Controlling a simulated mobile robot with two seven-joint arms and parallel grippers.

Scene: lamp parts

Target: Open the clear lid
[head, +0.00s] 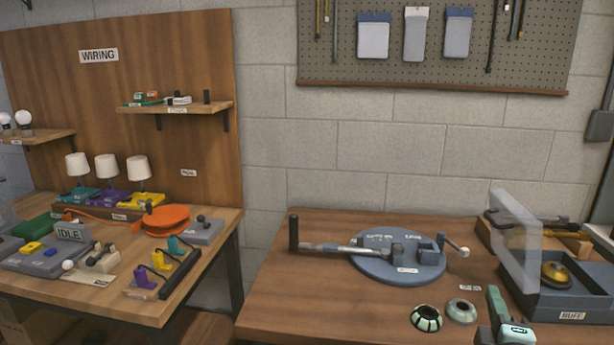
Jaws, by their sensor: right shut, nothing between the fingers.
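The clear lid (516,242) is a see-through panel standing upright, slightly tilted, along the left side of a dark grey box (588,303) labelled BUFF. The inside of the box is open to view, and a gold dome-shaped part (555,273) sits in it. The lid's lower edge meets the box's left wall; I cannot make out a hinge. My right gripper (496,291) comes in at the bottom, its green and dark fingers shut and empty, in front of and below the lid, apart from it. My left gripper is out of view.
A blue round fixture (370,270) with a metal bar stands mid-table. Tools (560,226) rest on a wooden rack behind the lid. The wiring bench (140,303) is at left. The front-left tabletop is clear.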

